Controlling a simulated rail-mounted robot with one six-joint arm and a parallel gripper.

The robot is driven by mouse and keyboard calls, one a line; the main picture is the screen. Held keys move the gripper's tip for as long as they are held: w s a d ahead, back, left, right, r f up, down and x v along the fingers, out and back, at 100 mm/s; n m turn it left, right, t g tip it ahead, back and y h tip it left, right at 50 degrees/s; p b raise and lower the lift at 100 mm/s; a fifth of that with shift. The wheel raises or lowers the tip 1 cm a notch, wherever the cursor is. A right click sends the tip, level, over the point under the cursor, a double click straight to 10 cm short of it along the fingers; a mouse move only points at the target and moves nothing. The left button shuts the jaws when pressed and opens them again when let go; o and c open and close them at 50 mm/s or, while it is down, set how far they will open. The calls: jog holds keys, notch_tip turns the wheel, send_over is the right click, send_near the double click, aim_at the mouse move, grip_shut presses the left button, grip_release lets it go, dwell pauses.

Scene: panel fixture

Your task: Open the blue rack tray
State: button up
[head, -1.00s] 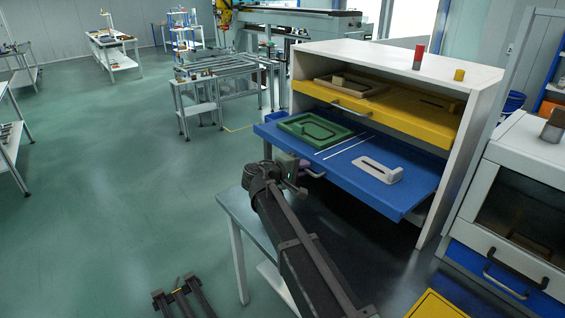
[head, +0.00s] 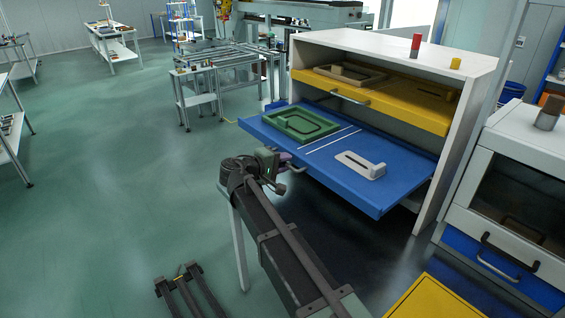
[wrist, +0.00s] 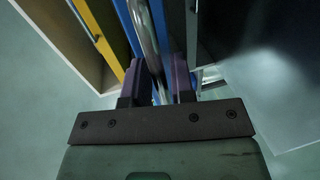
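The blue rack tray (head: 335,180) sticks well out of the white rack, under the yellow tray. On it lie a green frame piece (head: 298,124) and a pale slotted block (head: 360,165). My gripper (head: 286,167) is at the tray's front edge. In the wrist view, the purple fingers (wrist: 158,82) stand on either side of the metal handle (wrist: 147,38) and appear closed on it. The exact contact is hard to see. In the head view the handle (head: 299,172) is partly hidden by the gripper.
The yellow tray (head: 400,103) sits above, with a tan frame on it. The white rack wall (head: 455,150) stands at the right, beside a white cabinet (head: 520,190). Red (head: 416,44) and yellow cylinders stand on the rack top. The floor at left is open.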

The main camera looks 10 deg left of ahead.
jog(key=shift+o, duration=1)
jog(key=p+v, duration=0.2)
jog(key=v, duration=0.8)
jog(key=shift+s+a, duration=0.25)
jog(key=shift+a, duration=0.05)
